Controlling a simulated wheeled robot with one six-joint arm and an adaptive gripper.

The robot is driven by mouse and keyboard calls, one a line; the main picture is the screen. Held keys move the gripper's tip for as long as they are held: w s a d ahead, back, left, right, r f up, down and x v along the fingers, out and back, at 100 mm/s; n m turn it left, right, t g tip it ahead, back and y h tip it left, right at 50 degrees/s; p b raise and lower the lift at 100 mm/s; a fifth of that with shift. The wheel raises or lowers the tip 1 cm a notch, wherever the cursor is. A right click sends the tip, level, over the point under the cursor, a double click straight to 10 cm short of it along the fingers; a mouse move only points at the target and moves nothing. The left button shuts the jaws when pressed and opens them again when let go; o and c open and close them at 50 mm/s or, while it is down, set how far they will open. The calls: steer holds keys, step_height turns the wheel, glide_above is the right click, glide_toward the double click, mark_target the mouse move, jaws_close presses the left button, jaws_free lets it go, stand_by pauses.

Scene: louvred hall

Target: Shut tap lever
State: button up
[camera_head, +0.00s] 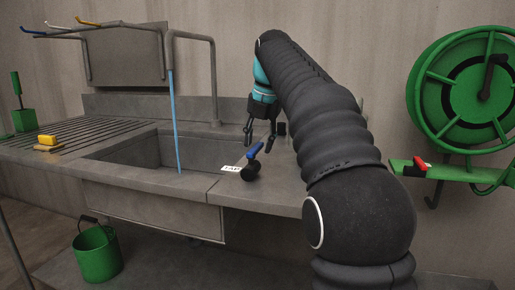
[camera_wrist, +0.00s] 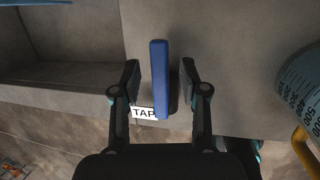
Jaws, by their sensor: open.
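The tap lever (camera_head: 255,150) is a blue bar on a dark round valve body (camera_head: 250,172) at the counter's front, right of the sink. It slants up to the right in the head view. A white TAP label (camera_head: 231,169) lies beside it. A blue water stream (camera_head: 175,120) falls from the spout (camera_head: 192,37) into the sink. My gripper (camera_head: 259,143) points down at the lever, fingers apart. In the wrist view the lever (camera_wrist: 160,85) runs lengthwise between the open fingers (camera_wrist: 160,75), with a gap on each side. Its height relative to the fingertips is unclear.
The sink basin (camera_head: 130,153) lies left of the lever. A grey marked container (camera_wrist: 302,90) with a yellow handle stands at the wrist view's right edge. A green hose reel (camera_head: 460,90) is on the right wall. A green bucket (camera_head: 97,255) stands below the counter.

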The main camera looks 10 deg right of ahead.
steer(key=shift+b+x, duration=0.4)
steer(key=shift+x, duration=0.6)
jaws_close()
